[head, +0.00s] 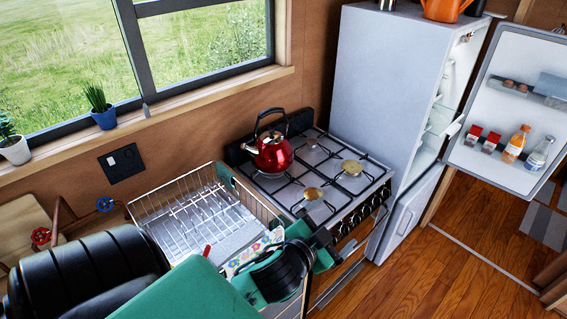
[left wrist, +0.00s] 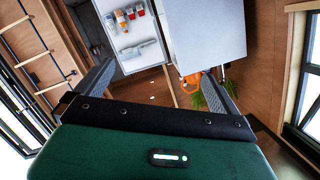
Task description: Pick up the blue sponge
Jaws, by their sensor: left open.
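I cannot make out a blue sponge in either view. My left arm, green and black, comes in from the lower left of the head view. It reaches over the counter between the dish rack and the stove, and the left gripper (head: 328,246) is at its end by the stove's front corner. In the left wrist view the two grey fingers of this gripper (left wrist: 158,72) stand wide apart with nothing between them. The arm hides part of the counter and the sink area. My right gripper is in neither view.
A wire dish rack (head: 172,219) stands beside the gas stove (head: 345,205), which bears a red kettle (head: 272,153). A floral cloth (head: 247,256) lies by the rack. The fridge (head: 383,98) stands open, its door (head: 507,168) swung right. Wooden floor (head: 410,280) is clear.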

